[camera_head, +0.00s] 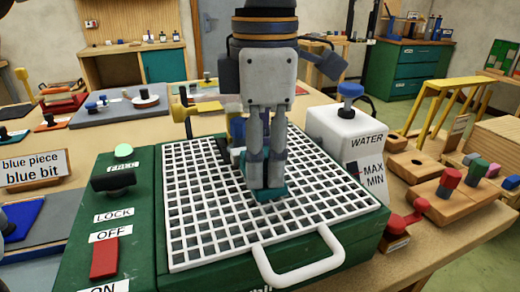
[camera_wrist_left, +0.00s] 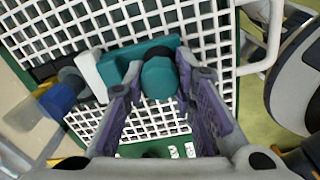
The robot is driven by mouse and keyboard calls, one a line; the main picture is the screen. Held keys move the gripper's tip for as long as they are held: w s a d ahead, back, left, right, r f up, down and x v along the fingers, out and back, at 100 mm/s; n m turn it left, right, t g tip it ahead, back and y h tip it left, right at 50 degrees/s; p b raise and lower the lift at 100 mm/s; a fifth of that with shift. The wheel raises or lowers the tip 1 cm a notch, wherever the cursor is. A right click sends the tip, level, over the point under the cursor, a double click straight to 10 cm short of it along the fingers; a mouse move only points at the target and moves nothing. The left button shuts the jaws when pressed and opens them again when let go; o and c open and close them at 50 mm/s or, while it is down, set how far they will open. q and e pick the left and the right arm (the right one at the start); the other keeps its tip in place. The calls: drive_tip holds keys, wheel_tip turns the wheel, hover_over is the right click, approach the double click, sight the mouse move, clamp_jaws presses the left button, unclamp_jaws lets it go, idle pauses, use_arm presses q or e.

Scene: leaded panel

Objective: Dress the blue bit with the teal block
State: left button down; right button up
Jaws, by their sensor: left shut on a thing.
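My left gripper (camera_head: 265,185) points down over the white grid of the green machine, shut on the teal block. The teal block (camera_head: 270,194) is low at the grid, mostly hidden by the fingers. In the left wrist view the teal block (camera_wrist_left: 135,58) has a rounded teal knob between the fingertips (camera_wrist_left: 160,85). A blue cylinder (camera_wrist_left: 57,100), which looks like the blue bit, stands toward the grid's far side with a grey part beside it. A white piece lies between that area and the block; I cannot tell whether they touch. My right gripper is not in view.
The white grid (camera_head: 195,240) has a front handle (camera_head: 300,262). A control panel with a black knob (camera_head: 115,182) and red switch (camera_head: 104,258) is at left. A white water tank (camera_head: 345,130) stands right. A sign (camera_head: 33,168) reads "blue piece, blue bit".

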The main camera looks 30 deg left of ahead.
use_arm(q)
drive_tip(key=shift+s+d+r, duration=0.35)
drive_tip(key=shift+d+r, duration=0.05)
drive_tip(key=shift+r, duration=0.45)
drive_tip(key=shift+s+d+r, duration=0.35)
drive_tip(key=shift+d+r, duration=0.05)
drive_tip(key=shift+r, duration=0.4)
drive_tip(key=shift+s+d+r, duration=0.35)
drive_tip(key=shift+d+r, duration=0.05)
drive_tip(key=shift+r, duration=0.45)
